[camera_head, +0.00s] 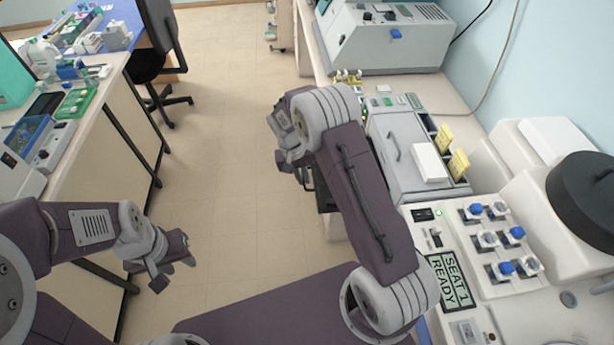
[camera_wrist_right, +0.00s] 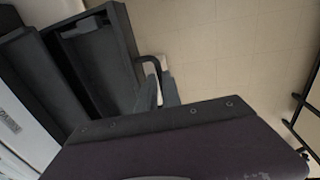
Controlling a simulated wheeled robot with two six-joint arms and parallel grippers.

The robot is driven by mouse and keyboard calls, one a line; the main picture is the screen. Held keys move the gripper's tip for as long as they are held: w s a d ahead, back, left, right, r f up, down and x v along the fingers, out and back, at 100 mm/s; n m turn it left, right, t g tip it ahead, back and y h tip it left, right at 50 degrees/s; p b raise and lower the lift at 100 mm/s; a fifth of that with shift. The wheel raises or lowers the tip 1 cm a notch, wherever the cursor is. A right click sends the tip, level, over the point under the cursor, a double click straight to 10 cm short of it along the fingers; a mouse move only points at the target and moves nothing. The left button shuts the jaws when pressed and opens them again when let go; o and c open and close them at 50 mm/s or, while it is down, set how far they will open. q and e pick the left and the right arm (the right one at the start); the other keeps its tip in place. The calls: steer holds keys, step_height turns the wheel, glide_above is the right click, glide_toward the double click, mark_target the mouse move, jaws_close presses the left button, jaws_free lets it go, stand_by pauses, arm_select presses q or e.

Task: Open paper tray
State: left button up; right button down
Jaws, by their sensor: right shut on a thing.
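The paper tray (camera_wrist_right: 118,62) is the dark tray at the left in the right wrist view. It juts out from the dark, pale-fronted machine body and has a curved black handle (camera_wrist_right: 147,60) on its outer side. My right gripper (camera_wrist_right: 163,92) has its fingers together at that handle and is shut on it. In the head view, a dark piece of the tray (camera_head: 325,197) shows left of my right arm, below the grey machine. My right arm hides most of the right gripper there. My left gripper (camera_head: 174,270) hangs empty over the floor, fingers apart.
The floor between (camera_head: 225,110) is clear.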

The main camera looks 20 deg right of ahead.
steer(key=c, duration=1.8)
jaws_free()
steer(key=shift+w+r, duration=0.1)
steer(key=shift+r, duration=0.05)
step_height(320, 180, up, 9)
steer(key=a+b, duration=0.1)
steer(key=shift+a, duration=0.35)
